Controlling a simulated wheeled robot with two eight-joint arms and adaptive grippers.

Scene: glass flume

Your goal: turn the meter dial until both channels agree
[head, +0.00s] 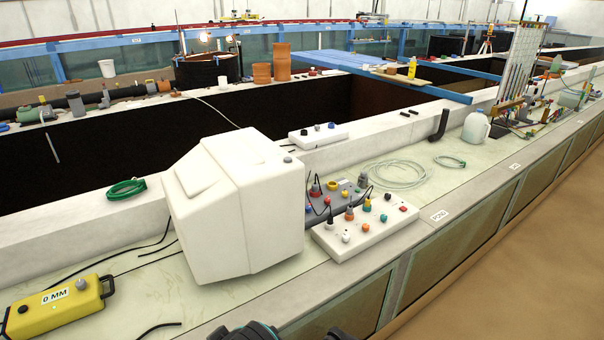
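No thing in view is clearly marked as the meter. A yellow box (58,308) labelled "0 MM" lies at the lower left, with a dark round knob and a black handle. A white panel (348,246) with several coloured knobs and plugs sits on the bench right of centre. A grey unit (338,192) with plugs and black leads stands behind it. A smaller white box (318,136) with dark knobs rests on the ledge farther back. Channel readings cannot be made out. Dark parts, probably mine, show at the bottom edge; no gripper fingers are visible.
A large white housing (238,205) stands between the yellow box and the panel, hiding bench behind it. Green coiled cord (126,189), clear coiled tubing (397,174) and a jug (476,128) lie around. Black cables cross the bench at left. Bench right of the panel is fairly clear.

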